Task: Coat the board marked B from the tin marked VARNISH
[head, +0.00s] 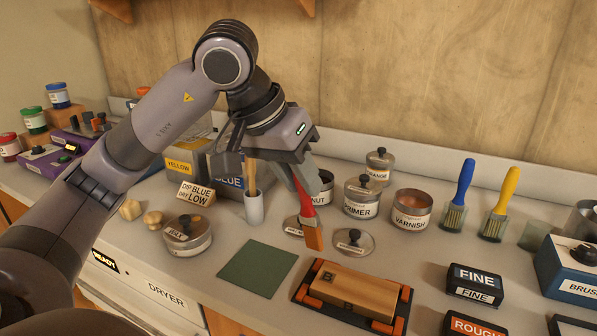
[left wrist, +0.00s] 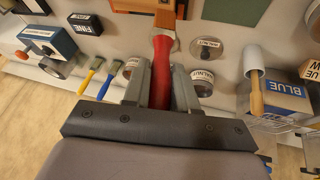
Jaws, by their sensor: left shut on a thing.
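My left gripper (head: 308,184) is shut on the red handle of a paintbrush (head: 304,207). The brush points down, its orange-brown bristles above the counter, apart from board and tin. The brush also shows in the left wrist view (left wrist: 161,70). The VARNISH tin (head: 412,211) stands open to the right, brown inside. Whether the bristles are wet I cannot tell. My right gripper is not in view.
The PRIMER tin (head: 361,199) is lidded; a WALNUT tin is partly hidden behind my gripper. Loose lids (head: 354,243) lie near the brush. Blue (head: 457,195) and yellow (head: 499,205) brushes stand at right. A green mat (head: 258,268) lies bare left of the board.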

